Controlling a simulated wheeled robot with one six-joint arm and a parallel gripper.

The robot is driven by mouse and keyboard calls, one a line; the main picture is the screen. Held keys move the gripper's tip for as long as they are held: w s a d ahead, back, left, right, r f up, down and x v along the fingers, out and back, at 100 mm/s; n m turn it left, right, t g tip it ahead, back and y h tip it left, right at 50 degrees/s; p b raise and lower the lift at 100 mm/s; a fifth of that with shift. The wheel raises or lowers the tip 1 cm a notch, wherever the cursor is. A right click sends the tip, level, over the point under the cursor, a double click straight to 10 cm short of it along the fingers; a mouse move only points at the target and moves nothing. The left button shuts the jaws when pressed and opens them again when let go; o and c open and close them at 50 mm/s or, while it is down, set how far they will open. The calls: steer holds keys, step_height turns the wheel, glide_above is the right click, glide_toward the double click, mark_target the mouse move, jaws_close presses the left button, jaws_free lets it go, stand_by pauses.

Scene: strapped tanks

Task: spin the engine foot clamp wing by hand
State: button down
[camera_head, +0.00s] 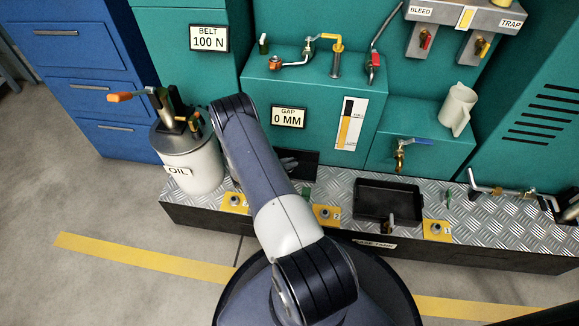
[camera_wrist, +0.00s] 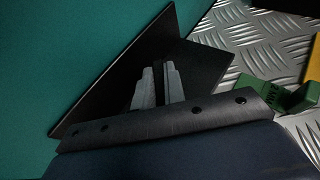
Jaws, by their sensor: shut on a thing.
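My gripper (camera_wrist: 158,86) is in the wrist view, its two grey fingers close together around a thin dark piece that is mostly hidden between them. I cannot tell surely whether that piece is the engine foot clamp wing. In front of the fingers is a black angled plate (camera_wrist: 190,70) against the teal cabinet. In the head view my gripper (camera_head: 288,163) is low by the cabinet's front, largely hidden by my forearm, next to the black plate (camera_head: 305,165). Numbered yellow plates with bolts (camera_head: 325,213) sit along the tread-plate base.
A green labelled block (camera_wrist: 260,92) lies close right of my gripper. A black tray (camera_head: 389,185) stands on the base to the right. A white oil can (camera_head: 193,165) stands left of my arm. Valves and a white jug (camera_head: 458,108) are above on the teal cabinets.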

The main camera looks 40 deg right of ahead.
steer(key=m+g+b, duration=0.1)
steer(key=b, duration=0.1)
steer(key=f+m+g+y+b, duration=0.1)
steer(key=m+g+b, duration=0.1)
steer(key=shift+a+f, duration=0.1)
steer(key=shift+r+m+g+y+b, duration=0.2)
steer(key=shift+m+g+y+b, duration=0.4)
steer(key=shift+m+g+b, duration=0.65)
steer(key=shift+r+g, duration=0.1)
steer(key=shift+g, duration=0.15)
steer(key=shift+a, duration=0.1)
steer(key=c, duration=1.5)
jaws_free()
steer(key=shift+r, duration=0.1)
step_height(320, 180, up, 10)
steer(key=p, duration=0.4)
steer(key=shift+p, duration=0.3)
